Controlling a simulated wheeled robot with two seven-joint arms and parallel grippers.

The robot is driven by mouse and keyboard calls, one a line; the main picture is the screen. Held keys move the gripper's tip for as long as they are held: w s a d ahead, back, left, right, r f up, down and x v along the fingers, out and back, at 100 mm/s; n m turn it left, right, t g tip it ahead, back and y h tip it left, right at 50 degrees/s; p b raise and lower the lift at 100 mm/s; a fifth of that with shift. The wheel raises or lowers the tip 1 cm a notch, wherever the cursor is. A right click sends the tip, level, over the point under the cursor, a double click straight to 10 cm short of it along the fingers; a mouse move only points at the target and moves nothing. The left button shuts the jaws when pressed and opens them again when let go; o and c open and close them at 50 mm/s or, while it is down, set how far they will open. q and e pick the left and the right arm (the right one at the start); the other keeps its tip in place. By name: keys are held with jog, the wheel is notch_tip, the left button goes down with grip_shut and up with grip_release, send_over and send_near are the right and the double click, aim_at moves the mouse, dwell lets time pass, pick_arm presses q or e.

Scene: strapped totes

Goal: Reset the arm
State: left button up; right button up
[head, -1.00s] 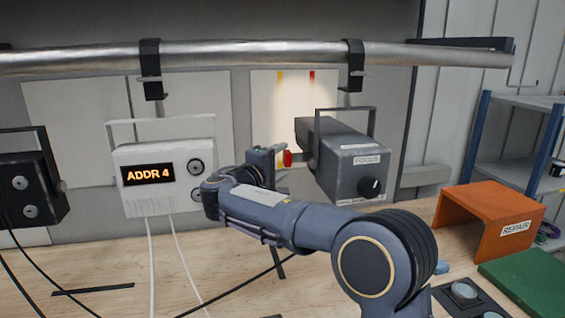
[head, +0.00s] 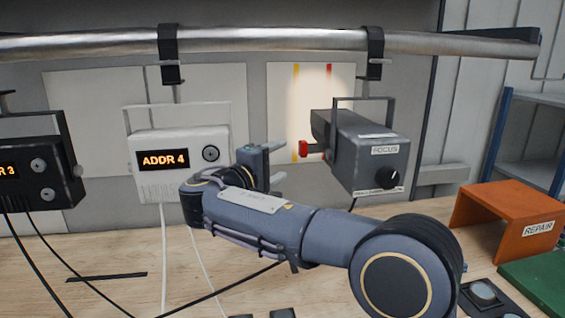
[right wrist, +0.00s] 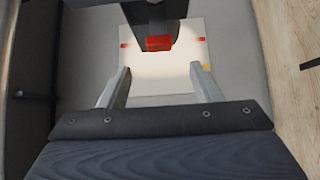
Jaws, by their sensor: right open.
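My right arm reaches in from the lower right of the head view. Its gripper (head: 278,163) is open and empty. It stands just left of the red-tipped knob (head: 304,149) on the side of the grey lamp (head: 362,158) labelled FOCUS, with a gap between them. In the right wrist view, the two fingers (right wrist: 160,88) are spread apart, and the red knob (right wrist: 159,43) lies beyond them, not between them. My left gripper is not in view.
A white box (head: 180,162) showing ADDR 4 and a dark box (head: 40,178) hang at left under the metal pipe (head: 270,40). Cables run down to the wooden bench (head: 120,260). An orange REPAIR stand (head: 505,215) and green mat (head: 535,285) are at right.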

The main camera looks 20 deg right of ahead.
dwell(0.3)
jog(key=s+d+f+m+g+y, duration=0.2)
jog(key=s+d+f+g+y, duration=0.5)
jog(key=s+f, duration=0.8)
jog(key=s+a+f+m+t+y, duration=0.1)
jog(key=s+a+f+m+y, duration=0.2)
jog(key=s+a+f+y, duration=0.3)
jog(key=s+a+f+m+t+y, duration=0.2)
jog(key=s+a+f+y, duration=0.3)
jog(key=s, duration=0.7)
jog(key=shift+s+a+f+m+y, duration=0.25)
jog(key=shift+a+f+m+y, duration=0.15)
jog(key=shift+m+y, duration=0.15)
jog(key=shift+r, duration=0.1)
